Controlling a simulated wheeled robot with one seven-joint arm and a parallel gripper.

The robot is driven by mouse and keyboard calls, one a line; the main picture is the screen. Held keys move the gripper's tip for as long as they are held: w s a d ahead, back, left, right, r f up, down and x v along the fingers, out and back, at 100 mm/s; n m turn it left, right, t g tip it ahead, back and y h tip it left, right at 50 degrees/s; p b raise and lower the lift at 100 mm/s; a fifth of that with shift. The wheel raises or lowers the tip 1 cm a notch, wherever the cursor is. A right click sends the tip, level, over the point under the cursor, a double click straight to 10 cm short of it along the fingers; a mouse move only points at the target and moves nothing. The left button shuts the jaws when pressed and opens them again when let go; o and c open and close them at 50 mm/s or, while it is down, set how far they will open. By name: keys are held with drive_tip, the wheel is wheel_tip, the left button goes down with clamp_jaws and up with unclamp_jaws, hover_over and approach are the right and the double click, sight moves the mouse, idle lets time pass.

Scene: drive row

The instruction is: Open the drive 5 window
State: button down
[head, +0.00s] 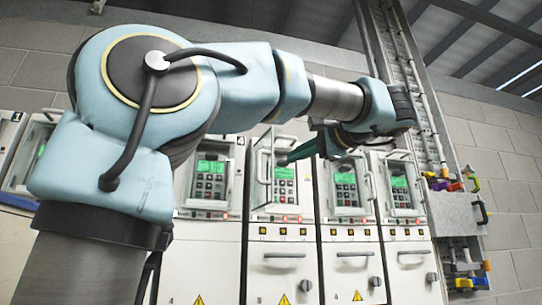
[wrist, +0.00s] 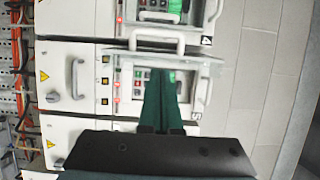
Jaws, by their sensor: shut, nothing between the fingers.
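The drive 5 cabinet (head: 284,262) stands in the middle of the row in the head view. Its clear, framed window (head: 262,170) is swung out from the front on its left side, with the pale handle on its outer face. In the wrist view the window (wrist: 205,66) shows nearly edge-on, with its handle (wrist: 157,33) beyond it. The drive 5 keypad and green display (head: 284,178) are uncovered. My gripper (head: 286,158) is shut and empty, its green fingers in front of the keypad on the window's inner side. In the wrist view the fingertips (wrist: 162,74) partly hide the keypad; contact with the window cannot be told.
Drive 4 (head: 211,185) stands to the left, and further drives (head: 348,190) stand to the right, with handles sticking out. A cable ladder (head: 412,80) and a grey box with coloured padlocks (head: 452,205) are at the right. Rotary knobs (head: 306,285) project lower down.

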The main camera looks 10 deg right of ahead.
sight(272, 160)
drive_tip(key=w+a+p, duration=0.1)
drive_tip(key=a, duration=0.1)
drive_tip(key=w+a, duration=0.2)
drive_tip(key=shift+a+r+p, duration=0.15)
drive_tip(key=shift+p, duration=0.2)
drive_tip(key=shift+w+a+f, duration=0.2)
drive_tip(key=shift+w+a, duration=0.05)
drive_tip(key=shift+a, duration=0.25)
